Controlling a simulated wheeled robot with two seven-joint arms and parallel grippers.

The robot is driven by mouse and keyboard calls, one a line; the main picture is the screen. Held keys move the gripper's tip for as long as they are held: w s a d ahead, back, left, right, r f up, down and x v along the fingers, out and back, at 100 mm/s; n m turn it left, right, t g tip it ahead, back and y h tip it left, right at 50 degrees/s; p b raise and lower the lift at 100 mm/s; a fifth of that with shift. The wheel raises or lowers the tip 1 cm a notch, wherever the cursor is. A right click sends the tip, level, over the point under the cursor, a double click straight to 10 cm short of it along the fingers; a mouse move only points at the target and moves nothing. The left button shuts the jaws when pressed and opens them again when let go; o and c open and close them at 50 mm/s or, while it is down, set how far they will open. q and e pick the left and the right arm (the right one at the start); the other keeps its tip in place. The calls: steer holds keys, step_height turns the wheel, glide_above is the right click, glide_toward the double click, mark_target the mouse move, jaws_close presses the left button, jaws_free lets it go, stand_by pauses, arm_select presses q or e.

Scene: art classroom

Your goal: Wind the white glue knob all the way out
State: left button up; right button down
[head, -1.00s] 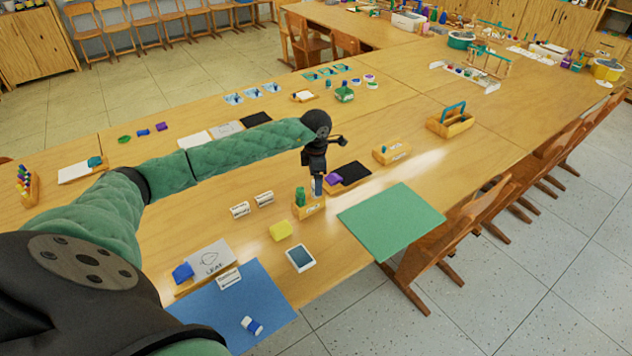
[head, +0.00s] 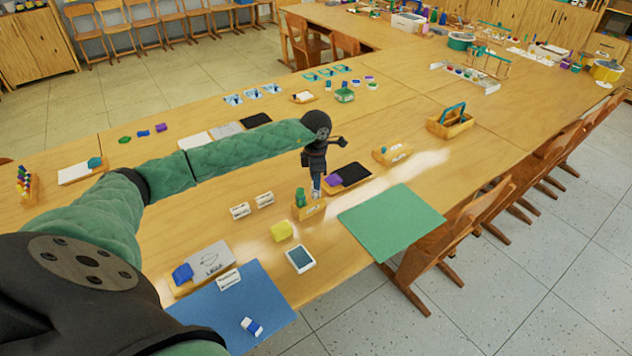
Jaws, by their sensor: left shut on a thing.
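My left gripper (head: 316,188) points straight down at the small wooden holder (head: 312,209) in the middle of the near table. It is shut on a small whitish thing at the top of the holder, which I take to be the white glue knob (head: 316,194). The knob is mostly hidden by the fingers and very small here, so I cannot tell how far out it is wound. A green bottle-like thing (head: 300,198) stands in the same holder, just left of the fingers. My right gripper is not in view.
A purple thing (head: 333,181) and a black pad (head: 353,173) lie close behind the gripper. A yellow block (head: 282,231), a phone-like device (head: 300,259) and a green mat (head: 391,222) lie nearer. A blue mat (head: 222,313) holds a blue-and-white piece (head: 251,327).

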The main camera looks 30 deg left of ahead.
arm_select(q)
steer(key=shift+m+b, duration=0.4)
steer(key=shift+m+b, duration=2)
steer(key=shift+m, duration=0.2)
steer(key=shift+m+b, duration=2.4)
steer(key=shift+m, duration=0.8)
steer(key=o, duration=1.5)
